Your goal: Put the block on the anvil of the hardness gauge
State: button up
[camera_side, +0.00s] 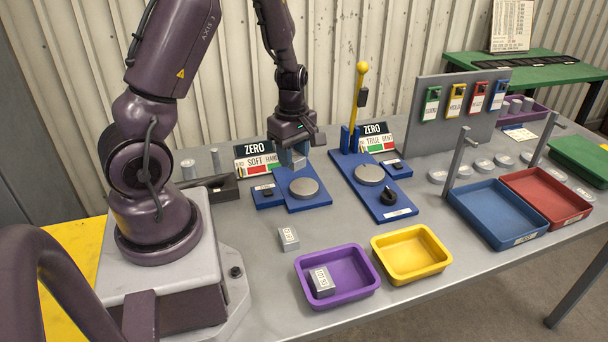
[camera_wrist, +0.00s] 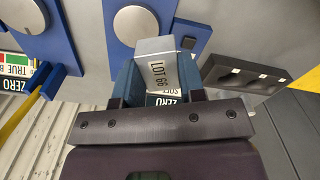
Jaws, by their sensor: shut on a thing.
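My gripper (camera_wrist: 157,85) is shut on a grey block (camera_wrist: 160,62) with a "LOT 66" label, its blue fingers on either side. In the side view my gripper (camera_side: 295,152) holds it above the back of a blue base plate (camera_side: 316,203), which carries a round silver disc (camera_side: 304,188) beside a "ZERO SOFT" sign. That disc also shows in the wrist view (camera_wrist: 135,25), apart from the block. A second blue base (camera_side: 385,209) to the right has a similar disc (camera_side: 369,175), a yellow-knobbed lever (camera_side: 359,95) and a "ZERO TRUE" sign. Neither disc bears a block.
A loose block (camera_side: 288,238) lies on the grey table. A purple tray (camera_side: 372,278) holds another block (camera_side: 321,281). A yellow tray (camera_side: 441,262) is empty. Blue (camera_side: 495,240) and red (camera_side: 572,212) trays stand right. A dark slotted holder (camera_side: 222,190) lies left of the plates.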

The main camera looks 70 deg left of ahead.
send_over(304, 186)
notch_tip(304, 186, down, 5)
jog(key=shift+s+f, duration=0.1)
jog(key=shift+a+f, duration=0.1)
jog(key=shift+f, duration=1.45)
jog(key=shift+f, duration=0.15)
jog(key=o, duration=1.1)
